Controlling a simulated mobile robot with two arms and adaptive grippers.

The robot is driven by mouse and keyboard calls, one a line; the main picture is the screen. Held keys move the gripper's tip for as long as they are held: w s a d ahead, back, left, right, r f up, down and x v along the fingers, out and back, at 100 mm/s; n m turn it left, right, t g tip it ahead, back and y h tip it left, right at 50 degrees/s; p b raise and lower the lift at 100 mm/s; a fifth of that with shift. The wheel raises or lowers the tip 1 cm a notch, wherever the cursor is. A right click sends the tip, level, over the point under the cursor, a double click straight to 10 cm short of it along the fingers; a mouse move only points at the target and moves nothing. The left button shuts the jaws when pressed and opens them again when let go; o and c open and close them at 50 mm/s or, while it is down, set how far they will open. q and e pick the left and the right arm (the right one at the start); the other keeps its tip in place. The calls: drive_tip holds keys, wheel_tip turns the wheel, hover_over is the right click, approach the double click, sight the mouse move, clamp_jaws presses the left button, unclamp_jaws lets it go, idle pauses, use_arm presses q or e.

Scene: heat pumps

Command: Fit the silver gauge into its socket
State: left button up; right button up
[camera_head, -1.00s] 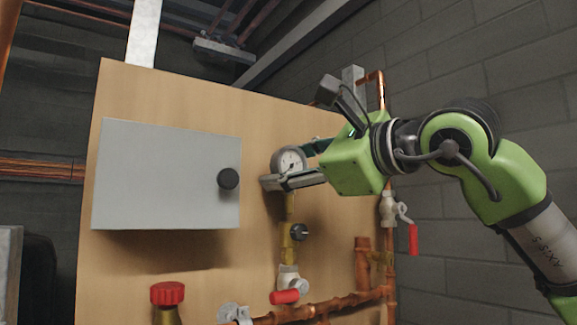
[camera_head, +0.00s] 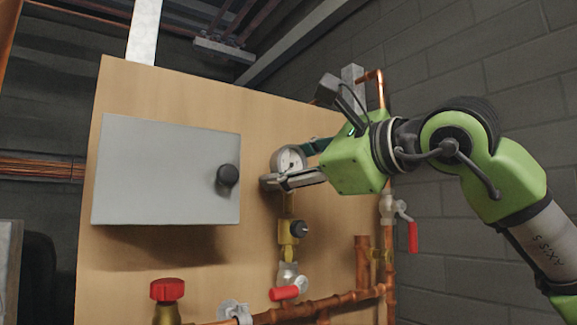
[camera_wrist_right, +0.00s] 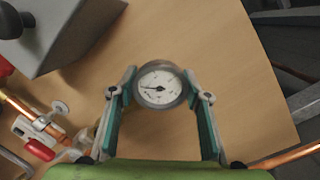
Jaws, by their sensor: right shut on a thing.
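The silver gauge (camera_head: 289,159) has a round white dial and sits between the fingers of my right gripper (camera_head: 284,172), which is shut on it. It also shows in the right wrist view (camera_wrist_right: 160,84), held between the two teal-padded fingertips (camera_wrist_right: 158,92), dial facing the camera. The gauge is above this pipe line. The fingers hide the gauge's lower end, so I cannot tell whether it touches the fitting. My left gripper is not in view.
A grey box (camera_head: 165,170) with a black knob is mounted on the wooden board (camera_head: 250,110) left of the gauge. Copper pipes (camera_head: 340,301) with red-handled valves run below and to the right. A red cap valve (camera_head: 167,290) stands at lower left.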

drive_tip(key=shift+f+b, duration=1.7)
drive_tip(key=shift+b, duration=0.05)
idle(1.5)
drive_tip(key=o, duration=1.7)
drive_tip(key=shift+s+d, duration=0.1)
drive_tip(key=shift+b+v, duration=1.45)
drive_tip(key=shift+v, duration=2.7)
